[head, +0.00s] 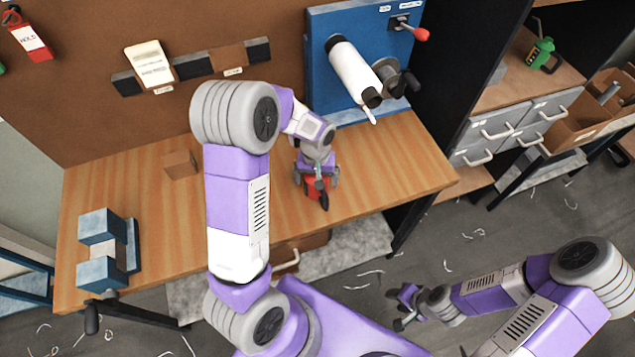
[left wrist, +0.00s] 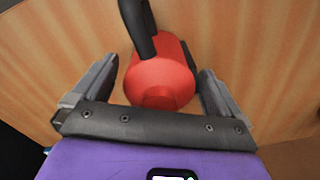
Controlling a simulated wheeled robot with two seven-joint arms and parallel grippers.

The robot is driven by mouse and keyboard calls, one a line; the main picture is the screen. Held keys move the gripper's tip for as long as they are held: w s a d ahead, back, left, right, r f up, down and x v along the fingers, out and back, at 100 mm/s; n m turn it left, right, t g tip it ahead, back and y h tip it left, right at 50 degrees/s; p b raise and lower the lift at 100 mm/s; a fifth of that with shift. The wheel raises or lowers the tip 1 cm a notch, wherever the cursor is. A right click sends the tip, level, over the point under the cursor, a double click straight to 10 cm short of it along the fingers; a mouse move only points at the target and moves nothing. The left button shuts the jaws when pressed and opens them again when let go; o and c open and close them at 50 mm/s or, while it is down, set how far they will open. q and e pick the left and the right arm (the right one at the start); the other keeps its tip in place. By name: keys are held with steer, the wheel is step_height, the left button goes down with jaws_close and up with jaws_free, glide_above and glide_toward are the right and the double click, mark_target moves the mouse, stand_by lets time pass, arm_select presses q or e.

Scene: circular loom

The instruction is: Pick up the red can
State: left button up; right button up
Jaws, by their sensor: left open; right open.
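The red can (head: 317,191) stands on the wooden workbench, mostly hidden in the head view by my left gripper (head: 317,177). In the left wrist view the red can (left wrist: 160,82) sits between the two fingers of my left gripper (left wrist: 157,80), with a gap showing on both sides. A dark curved spout or handle rises from the can. My left gripper is open, its fingers beside the can. My right gripper (head: 405,306) is open and empty, low over the floor to the right of the bench.
A blue panel with a white roller (head: 352,72) stands behind the can. Bare bench top (head: 405,165) lies right of the can.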

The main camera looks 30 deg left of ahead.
arm_select(q)
step_height(320, 180, down, 2)
steer(key=shift+f, duration=0.2)
steer(key=c, duration=1.2)
steer(key=shift+r, duration=0.15)
step_height(320, 180, up, 10)
steer(key=shift+f+p, duration=0.1)
steer(key=shift+p, duration=0.2)
